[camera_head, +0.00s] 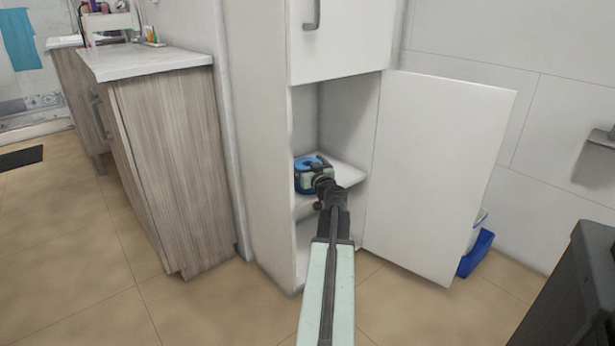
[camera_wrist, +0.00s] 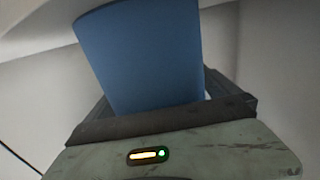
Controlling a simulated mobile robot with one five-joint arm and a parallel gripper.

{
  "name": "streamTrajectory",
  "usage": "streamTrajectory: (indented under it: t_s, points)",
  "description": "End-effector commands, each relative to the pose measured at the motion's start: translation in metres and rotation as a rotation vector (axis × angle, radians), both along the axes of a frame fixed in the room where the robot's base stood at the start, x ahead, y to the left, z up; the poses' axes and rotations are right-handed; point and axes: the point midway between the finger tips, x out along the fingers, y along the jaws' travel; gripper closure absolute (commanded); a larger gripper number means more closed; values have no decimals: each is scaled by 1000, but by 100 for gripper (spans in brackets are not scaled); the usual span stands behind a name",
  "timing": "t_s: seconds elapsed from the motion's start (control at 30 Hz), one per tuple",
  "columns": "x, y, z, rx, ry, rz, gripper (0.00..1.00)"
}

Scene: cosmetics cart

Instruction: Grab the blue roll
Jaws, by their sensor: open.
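The blue roll (camera_head: 305,163) sits on a shelf inside the open white cabinet in the head view, partly hidden behind my gripper. It fills the middle of the wrist view as a large blue cylinder (camera_wrist: 142,55). My gripper (camera_head: 314,174) reaches into the cabinet at the blue roll. In the wrist view my gripper (camera_wrist: 165,98) is open, with a dark finger on either side of the roll. I cannot tell whether the fingers touch it.
The white cabinet (camera_head: 256,150) has its lower door (camera_head: 435,170) swung open to the right. The shelf (camera_head: 346,173) has a bare part right of the roll. A wooden vanity (camera_head: 170,160) stands left. A blue bin (camera_head: 476,254) is on the floor behind the door.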

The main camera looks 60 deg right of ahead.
Motion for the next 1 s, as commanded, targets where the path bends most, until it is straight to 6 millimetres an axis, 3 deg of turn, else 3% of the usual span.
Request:
streamTrajectory:
  t_s: [0.2,0.27,0.43,0.77,1.0]
  points:
    - [3,-2,0,0,0,0,0]
    - [3,-2,0,0,0,0,14]
    - [3,-2,0,0,0,0,59]
    - [2,-3,7,0,0,-2,59]
    - [2,-3,48,0,0,-2,59]
